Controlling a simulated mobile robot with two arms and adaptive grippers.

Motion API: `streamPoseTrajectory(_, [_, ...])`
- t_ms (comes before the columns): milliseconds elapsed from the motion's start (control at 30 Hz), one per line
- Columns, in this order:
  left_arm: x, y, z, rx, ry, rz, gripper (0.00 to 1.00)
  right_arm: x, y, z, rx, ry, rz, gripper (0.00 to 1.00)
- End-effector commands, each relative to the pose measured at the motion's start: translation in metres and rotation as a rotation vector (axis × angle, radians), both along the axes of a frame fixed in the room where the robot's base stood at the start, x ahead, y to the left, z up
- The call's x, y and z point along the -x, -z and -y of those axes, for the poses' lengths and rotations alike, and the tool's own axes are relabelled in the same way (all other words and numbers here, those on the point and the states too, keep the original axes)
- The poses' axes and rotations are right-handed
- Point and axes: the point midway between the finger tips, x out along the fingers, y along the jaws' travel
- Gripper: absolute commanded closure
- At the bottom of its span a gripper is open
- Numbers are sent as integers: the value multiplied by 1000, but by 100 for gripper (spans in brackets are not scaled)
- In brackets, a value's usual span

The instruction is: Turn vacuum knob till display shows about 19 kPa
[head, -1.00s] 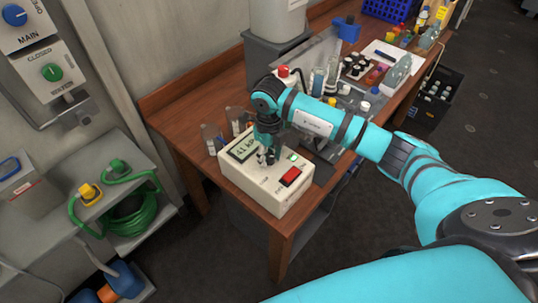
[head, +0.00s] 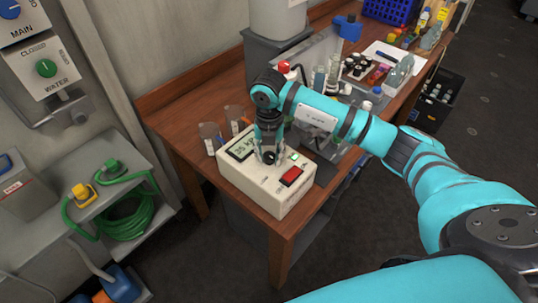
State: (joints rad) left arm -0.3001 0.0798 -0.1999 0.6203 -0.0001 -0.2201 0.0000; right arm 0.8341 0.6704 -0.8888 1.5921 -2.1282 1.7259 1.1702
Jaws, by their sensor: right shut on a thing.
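The cream vacuum box (head: 264,193) stands on the front end of the wooden bench. Its small display (head: 242,147) seems to read 35 k, with the end of the reading hidden by my gripper. A red switch (head: 291,176) and a lit green light (head: 294,156) are on the box's top. My right gripper (head: 269,158) points down onto the top between display and switch, shut on the vacuum knob. The knob itself is mostly hidden by the fingers. My left gripper is not in view.
Small beakers (head: 210,137) stand on the bench left of the box. Bottles, a blue basket (head: 390,9) and a white tray (head: 394,56) are farther back. A grey cart with a green hose (head: 127,214) is at the left.

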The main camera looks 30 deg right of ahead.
Motion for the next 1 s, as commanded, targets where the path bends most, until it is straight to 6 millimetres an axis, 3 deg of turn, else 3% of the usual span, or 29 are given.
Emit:
streamPoseTrajectory(400, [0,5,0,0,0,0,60,-1,-1,1,1,200,4,100])
streamPoseTrajectory(967, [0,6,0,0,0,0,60,-1,-2,1,1,230,5,100])
streamPoseTrajectory(1000, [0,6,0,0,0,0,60,-1,-2,1,1,229,5,65])
